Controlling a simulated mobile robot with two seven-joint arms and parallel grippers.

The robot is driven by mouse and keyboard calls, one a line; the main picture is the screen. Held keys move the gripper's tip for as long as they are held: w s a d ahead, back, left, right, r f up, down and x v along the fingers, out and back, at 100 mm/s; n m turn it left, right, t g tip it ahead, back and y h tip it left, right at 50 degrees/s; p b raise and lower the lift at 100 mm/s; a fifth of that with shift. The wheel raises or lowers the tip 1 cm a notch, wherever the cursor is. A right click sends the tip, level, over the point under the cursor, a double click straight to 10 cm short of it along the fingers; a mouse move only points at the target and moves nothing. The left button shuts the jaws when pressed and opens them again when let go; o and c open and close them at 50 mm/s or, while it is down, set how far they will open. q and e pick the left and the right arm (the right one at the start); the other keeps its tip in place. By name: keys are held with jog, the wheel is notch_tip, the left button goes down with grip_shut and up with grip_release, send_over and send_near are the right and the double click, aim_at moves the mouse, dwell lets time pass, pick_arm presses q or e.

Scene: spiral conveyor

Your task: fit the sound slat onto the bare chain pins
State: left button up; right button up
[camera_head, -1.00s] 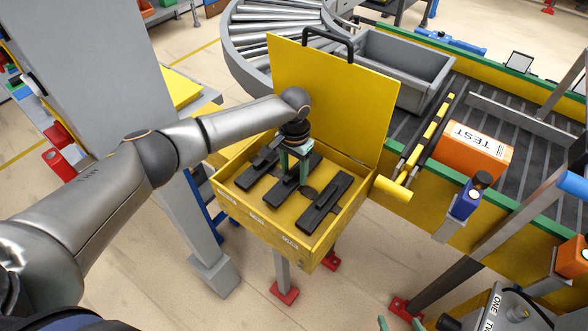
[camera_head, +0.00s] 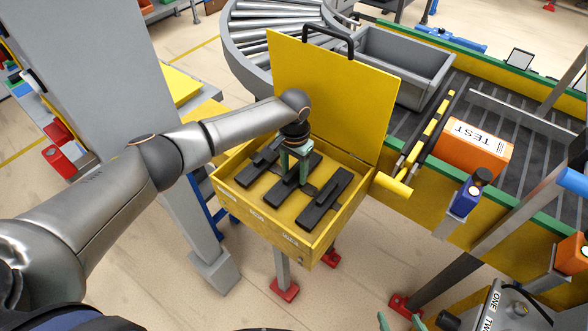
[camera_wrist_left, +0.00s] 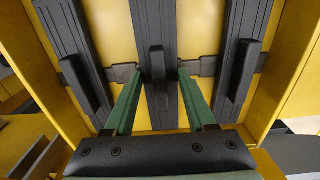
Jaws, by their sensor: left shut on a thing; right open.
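Three dark slats lie side by side in the open yellow box: a left slat (camera_head: 262,164), a middle slat (camera_head: 284,194) and a right slat (camera_head: 325,200). My left gripper (camera_head: 293,178) points down into the box and is shut on the middle slat. In the left wrist view its green fingers (camera_wrist_left: 157,90) stand on either side of that slat (camera_wrist_left: 158,105), which still lies low in the box. Green fingertips of my right gripper (camera_head: 400,322) show at the bottom edge, apart and empty. I cannot make out the bare chain pins clearly.
The yellow box (camera_head: 248,222) has its lid (camera_head: 330,95) raised behind. To the right runs a dark slatted conveyor (camera_head: 500,105) with yellow sides, carrying an orange TEST block (camera_head: 474,150). A grey bin (camera_head: 400,68) and a roller curve (camera_head: 262,45) stand behind.

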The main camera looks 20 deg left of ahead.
pick_arm(q)
jog(key=shift+f, duration=0.15)
jog(key=o, duration=1.3)
jog(key=shift+f, duration=0.1)
notch_tip(320, 180, up, 13)
jog(key=shift+f, duration=0.2)
